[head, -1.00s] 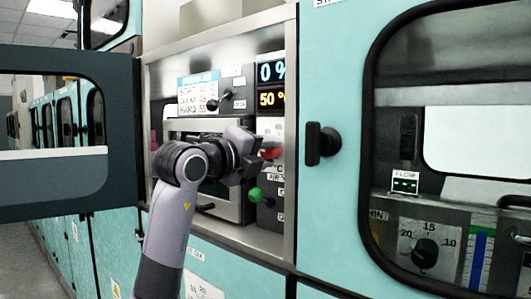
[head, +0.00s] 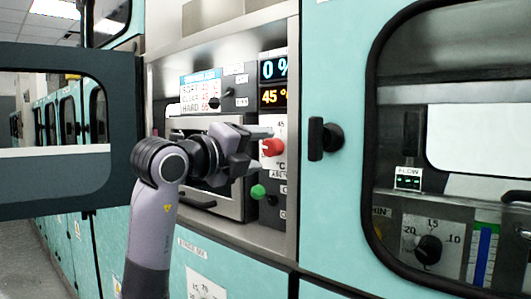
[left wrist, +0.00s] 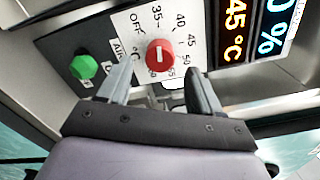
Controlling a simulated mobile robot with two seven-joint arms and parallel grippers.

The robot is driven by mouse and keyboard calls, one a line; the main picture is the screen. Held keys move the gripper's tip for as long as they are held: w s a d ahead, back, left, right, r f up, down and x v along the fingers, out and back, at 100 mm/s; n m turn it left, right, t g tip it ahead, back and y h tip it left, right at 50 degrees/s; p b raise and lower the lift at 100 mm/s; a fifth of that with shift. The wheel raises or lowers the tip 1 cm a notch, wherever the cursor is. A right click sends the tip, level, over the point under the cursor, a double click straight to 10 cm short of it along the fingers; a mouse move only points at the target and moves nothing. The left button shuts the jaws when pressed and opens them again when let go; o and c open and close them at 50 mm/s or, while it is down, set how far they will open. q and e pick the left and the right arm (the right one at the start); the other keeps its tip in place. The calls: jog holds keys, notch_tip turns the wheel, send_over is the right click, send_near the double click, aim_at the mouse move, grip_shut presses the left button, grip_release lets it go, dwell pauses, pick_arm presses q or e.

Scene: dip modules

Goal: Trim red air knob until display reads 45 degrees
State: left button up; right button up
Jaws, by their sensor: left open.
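The red air knob (head: 273,147) sits on a white scale plate below the displays. It also shows in the left wrist view (left wrist: 160,55), with a pale mark line and a scale of OFF, 35, 40, 45 and higher numbers around it. The orange display (head: 273,97) reads 45 degrees; it also shows in the left wrist view (left wrist: 235,28). My left gripper (head: 260,152) is open in front of the knob. In the left wrist view its fingertips (left wrist: 160,72) stand apart on either side just below the knob, with nothing between them.
A green knob (head: 258,192) is below the red one. A small black lever (head: 216,102) is beside a label card (head: 200,92). A dark door (head: 122,140) stands open at left; a black latch handle (head: 317,138) is at right.

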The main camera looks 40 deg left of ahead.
pick_arm(q)
jog(key=shift+s+a, duration=0.15)
jog(key=shift+s, duration=1.6)
